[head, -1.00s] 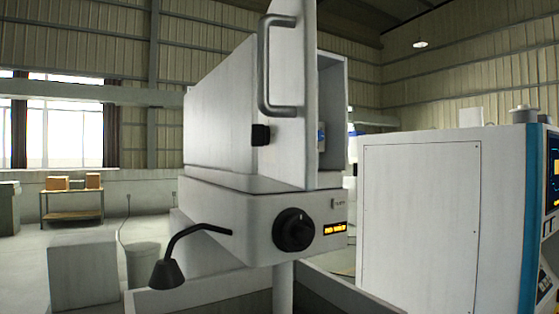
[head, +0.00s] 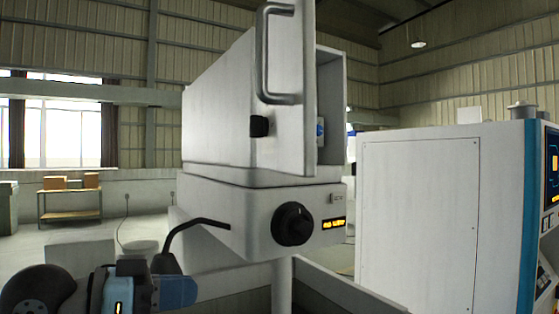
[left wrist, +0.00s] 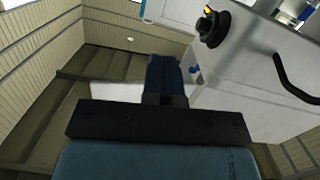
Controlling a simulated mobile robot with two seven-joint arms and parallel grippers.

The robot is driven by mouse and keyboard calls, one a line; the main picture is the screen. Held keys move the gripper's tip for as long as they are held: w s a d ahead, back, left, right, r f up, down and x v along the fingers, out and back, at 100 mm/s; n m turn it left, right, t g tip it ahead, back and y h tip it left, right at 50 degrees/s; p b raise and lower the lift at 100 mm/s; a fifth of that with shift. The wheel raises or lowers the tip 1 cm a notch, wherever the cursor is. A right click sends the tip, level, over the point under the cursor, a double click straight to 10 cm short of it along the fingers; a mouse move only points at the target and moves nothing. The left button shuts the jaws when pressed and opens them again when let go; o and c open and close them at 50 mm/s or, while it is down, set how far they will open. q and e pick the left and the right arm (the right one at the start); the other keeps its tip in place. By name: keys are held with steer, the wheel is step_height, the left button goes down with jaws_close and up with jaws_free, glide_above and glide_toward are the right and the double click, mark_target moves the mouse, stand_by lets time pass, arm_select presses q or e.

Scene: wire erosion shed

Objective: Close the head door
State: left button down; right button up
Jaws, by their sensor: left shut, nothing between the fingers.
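The head door (head: 285,125) is a pale grey panel on the front of the machine head (head: 217,125). It stands open, and the head's hollow inside (head: 331,95) shows to its right. My right gripper is in neither view.
A black bent lamp arm (head: 190,228) sticks out from the head's lower housing, close above my left gripper. The housing has a black dial (head: 292,224), also in the left wrist view (left wrist: 213,27). A large white cabinet (head: 440,220) stands at the right.

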arm_select(q)
steer(key=s+r+m+g+h, duration=0.1)
steer(key=s+r+m+g, duration=0.15)
steer(key=r, duration=0.65)
steer(key=s+r+m+g+h, duration=0.15)
steer(key=s+r, duration=0.25)
steer(key=r, duration=0.5)
steer(key=p, duration=0.4)
glide_toward(299, 160)
steer(key=shift+t, duration=0.4)
steer(key=x, duration=0.6)
steer(key=shift+s, duration=0.25)
steer(key=shift+x, duration=0.85)
steer(key=shift+f, duration=0.1)
